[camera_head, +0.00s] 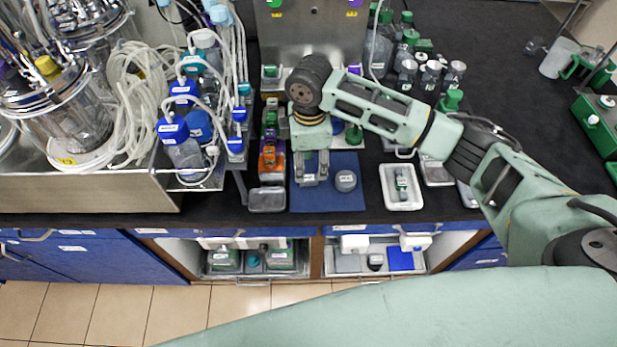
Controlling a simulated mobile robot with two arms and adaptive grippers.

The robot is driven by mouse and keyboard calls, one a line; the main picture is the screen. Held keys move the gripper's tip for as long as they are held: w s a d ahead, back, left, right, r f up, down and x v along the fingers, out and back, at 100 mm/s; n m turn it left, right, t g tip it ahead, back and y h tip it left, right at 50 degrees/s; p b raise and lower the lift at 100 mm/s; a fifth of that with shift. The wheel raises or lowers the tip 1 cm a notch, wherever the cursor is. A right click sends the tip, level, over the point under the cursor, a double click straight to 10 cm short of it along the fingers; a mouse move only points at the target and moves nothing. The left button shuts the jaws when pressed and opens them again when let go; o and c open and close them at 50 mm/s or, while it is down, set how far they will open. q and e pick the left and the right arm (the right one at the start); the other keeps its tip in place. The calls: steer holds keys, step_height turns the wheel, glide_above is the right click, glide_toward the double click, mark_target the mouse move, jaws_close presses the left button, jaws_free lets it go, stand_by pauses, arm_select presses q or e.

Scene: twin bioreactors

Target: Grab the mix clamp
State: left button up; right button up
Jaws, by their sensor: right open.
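My right gripper (310,177) points down over the blue mat (343,203) on the black bench, with its fingers apart. The wrist and fingers hide what lies directly beneath them. A small grey round piece (345,181) with a pale label sits on the mat, just right of the fingers and apart from them. A white tray (403,205) right of the mat holds a small green and grey item (402,184). No piece can be read for certain as the mix clamp at this size. My left gripper is not in view.
An orange and grey device (271,160) stands close left of the mat. Tubing and blue-capped bottles (180,145) crowd the left, beside glass reactors (65,110). Dark bottles (430,75) stand behind my right arm.

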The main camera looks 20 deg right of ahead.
mark_target(309, 177)
step_height(309, 177, down, 5)
steer(key=shift+a+r+p, duration=0.1)
steer(key=shift+r+p, duration=0.1)
steer(key=shift+p, duration=0.7)
steer(key=shift+f, duration=0.65)
steer(key=c, duration=0.9)
